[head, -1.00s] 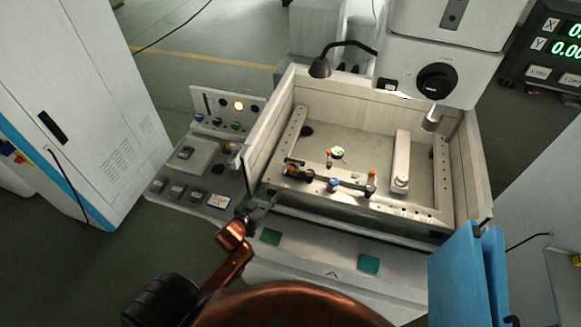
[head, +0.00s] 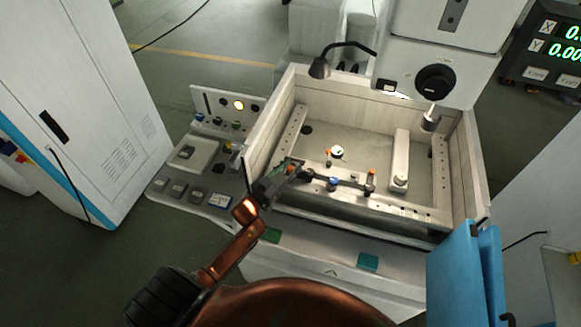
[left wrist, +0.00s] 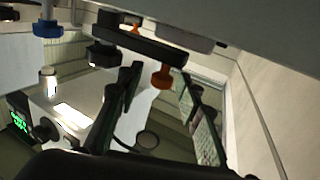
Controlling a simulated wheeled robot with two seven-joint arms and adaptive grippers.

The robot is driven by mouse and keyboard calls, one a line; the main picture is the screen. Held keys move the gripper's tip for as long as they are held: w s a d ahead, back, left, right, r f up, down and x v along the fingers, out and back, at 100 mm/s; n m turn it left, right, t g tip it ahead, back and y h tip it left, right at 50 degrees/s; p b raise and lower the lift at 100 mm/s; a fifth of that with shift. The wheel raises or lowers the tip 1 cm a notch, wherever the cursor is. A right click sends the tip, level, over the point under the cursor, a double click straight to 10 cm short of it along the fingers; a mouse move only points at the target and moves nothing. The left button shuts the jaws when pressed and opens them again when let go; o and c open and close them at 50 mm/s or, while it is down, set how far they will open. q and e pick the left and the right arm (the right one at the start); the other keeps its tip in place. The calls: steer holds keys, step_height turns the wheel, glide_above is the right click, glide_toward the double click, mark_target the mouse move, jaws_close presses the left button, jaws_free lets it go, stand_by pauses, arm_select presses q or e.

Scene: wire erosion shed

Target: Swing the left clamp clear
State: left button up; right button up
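The left clamp, a dark bar with an orange knob, shows in the left wrist view (left wrist: 162,76). In the head view my left gripper (head: 290,168) reaches over the tank's front left wall and largely covers this clamp. In the left wrist view its two dark fingers (left wrist: 158,88) are apart, with the orange knob between their tips or just beyond; I cannot tell if they touch it. A blue knob (head: 334,184) sits right of the clamp, and another orange-knobbed clamp (head: 371,178) is further right. My right gripper is not in view.
The tank's left wall (head: 268,135) stands close beside my left gripper. A white-topped round part (head: 336,152) lies behind the clamps. The machine head (head: 437,82) overhangs the back right. A control panel (head: 188,155) is left; blue panels (head: 455,275) stand front right.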

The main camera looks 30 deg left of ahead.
arm_select(q)
jaws_close()
stand_by(0.5)
